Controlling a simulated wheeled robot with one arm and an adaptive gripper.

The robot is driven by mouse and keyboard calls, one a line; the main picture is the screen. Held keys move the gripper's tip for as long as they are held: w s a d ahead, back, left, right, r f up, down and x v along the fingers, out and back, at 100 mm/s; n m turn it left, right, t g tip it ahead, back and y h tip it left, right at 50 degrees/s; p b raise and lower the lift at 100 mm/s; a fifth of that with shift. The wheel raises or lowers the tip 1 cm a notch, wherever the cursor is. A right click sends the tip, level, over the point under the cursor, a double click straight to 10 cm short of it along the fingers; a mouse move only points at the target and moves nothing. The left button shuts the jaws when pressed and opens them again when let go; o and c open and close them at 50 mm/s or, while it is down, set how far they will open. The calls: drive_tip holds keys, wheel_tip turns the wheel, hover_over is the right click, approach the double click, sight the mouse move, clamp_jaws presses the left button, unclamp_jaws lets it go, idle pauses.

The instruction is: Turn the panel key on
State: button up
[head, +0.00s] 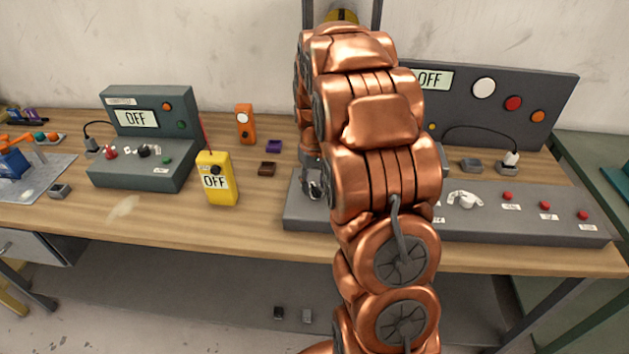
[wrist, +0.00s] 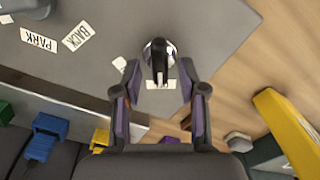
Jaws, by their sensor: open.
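The panel key (wrist: 160,50) shows in the wrist view as a dark key in a round chrome lock on the grey panel (wrist: 110,40). My gripper (wrist: 159,72) is open, with one fingertip on each side of the key; I cannot tell whether either touches it. In the head view my copper arm hides the key and most of my gripper (head: 312,180), which is at the left end of the grey panel (head: 470,228). The panel's upright back carries a display (head: 430,80) reading OFF.
A yellow meter (head: 215,178) reading OFF stands left of the panel, and shows at the right of the wrist view (wrist: 288,118). A green-grey console (head: 140,172), also reading OFF, is further left. A white knob (head: 467,201) and red buttons (head: 507,196) are on the panel's right part.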

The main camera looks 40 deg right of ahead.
drive_tip(key=shift+f, duration=0.15)
drive_tip(key=shift+c, duration=0.2)
clamp_jaws()
